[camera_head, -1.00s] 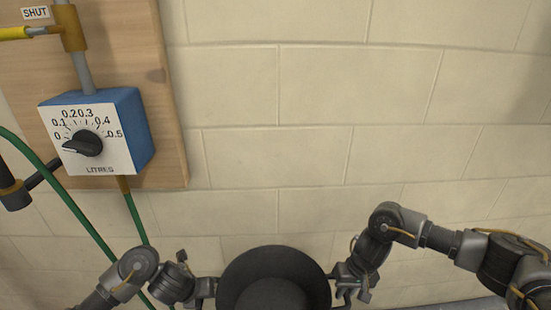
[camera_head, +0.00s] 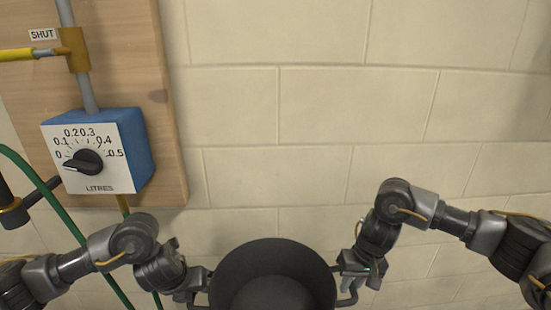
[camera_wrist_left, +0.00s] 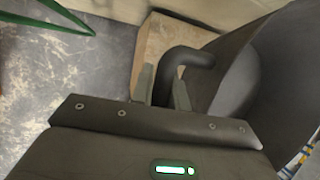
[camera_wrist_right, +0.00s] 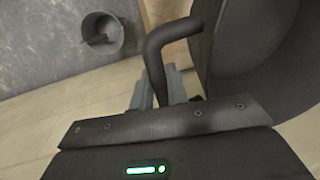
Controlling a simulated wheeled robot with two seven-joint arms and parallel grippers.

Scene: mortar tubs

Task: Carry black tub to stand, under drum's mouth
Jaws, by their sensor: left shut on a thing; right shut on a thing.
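The black tub (camera_head: 262,254) is at the bottom middle of the head view, its open top facing me and its lower part cut off by the frame. My left gripper (camera_head: 207,283) is shut on the tub's left handle; the left wrist view shows its fingers around the bent handle (camera_wrist_left: 180,64). My right gripper (camera_head: 348,283) is shut on the right handle, which also shows in the right wrist view (camera_wrist_right: 158,48). The tub hangs between both grippers, and its inside looks dark and empty. I cannot make out the drum or its mouth.
A blue dial box (camera_head: 130,150) marked in litres is on a wooden board (camera_head: 150,60) at the left. A green hose (camera_head: 60,205) hangs nearby. A pale wooden block (camera_wrist_left: 160,45) stands near the left handle. A grey bucket (camera_wrist_right: 118,22) stands on the floor.

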